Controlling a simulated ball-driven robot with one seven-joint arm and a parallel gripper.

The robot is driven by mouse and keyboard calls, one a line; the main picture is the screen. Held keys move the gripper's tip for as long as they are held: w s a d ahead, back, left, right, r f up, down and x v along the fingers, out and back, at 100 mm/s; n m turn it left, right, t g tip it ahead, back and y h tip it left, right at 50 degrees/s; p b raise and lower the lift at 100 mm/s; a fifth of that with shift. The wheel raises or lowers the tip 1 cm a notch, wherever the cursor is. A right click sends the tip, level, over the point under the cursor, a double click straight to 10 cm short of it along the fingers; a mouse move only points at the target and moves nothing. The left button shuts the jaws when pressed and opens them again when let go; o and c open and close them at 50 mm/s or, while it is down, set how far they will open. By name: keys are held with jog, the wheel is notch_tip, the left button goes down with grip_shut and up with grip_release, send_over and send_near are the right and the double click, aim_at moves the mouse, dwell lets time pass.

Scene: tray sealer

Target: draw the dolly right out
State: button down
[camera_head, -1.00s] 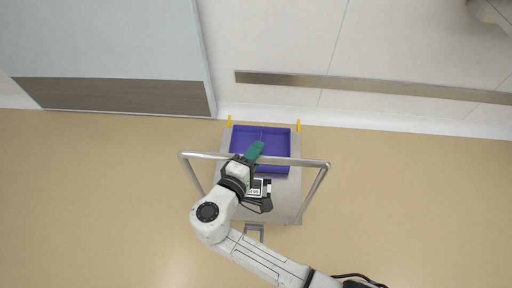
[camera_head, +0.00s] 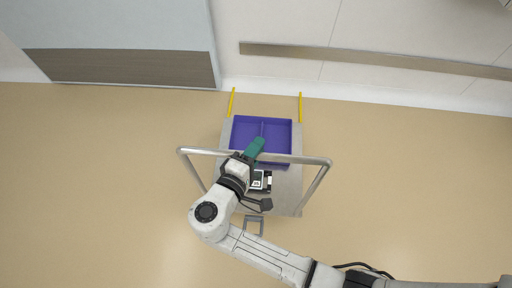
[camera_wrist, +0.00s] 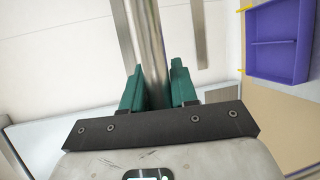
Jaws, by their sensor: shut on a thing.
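The dolly (camera_head: 288,192) is a grey flat platform on the floor with a tubular metal handle bar (camera_head: 295,159) across it. A purple divided tray (camera_head: 244,128) sits on its wall-side end. My gripper (camera_head: 254,150), with green fingers, is shut on the handle bar left of its middle. In the wrist view the bar (camera_wrist: 149,42) runs between the two fingers (camera_wrist: 158,88), and the purple tray (camera_wrist: 270,60) shows at top right. My wrist hides part of the platform.
Two yellow floor strips (camera_head: 231,102) run from near the wall to the dolly's far corners. A pale cabinet-like block (camera_head: 120,68) with a brown band stands at upper left. A metal rail (camera_head: 370,59) runs along the wall. The floor is clear left and right.

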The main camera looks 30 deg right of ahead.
jog(key=shift+f, duration=0.1)
jog(key=c, duration=1)
grip_release()
jog(key=shift+o, duration=0.2)
jog(key=b+v, duration=0.1)
jog(key=v, duration=1)
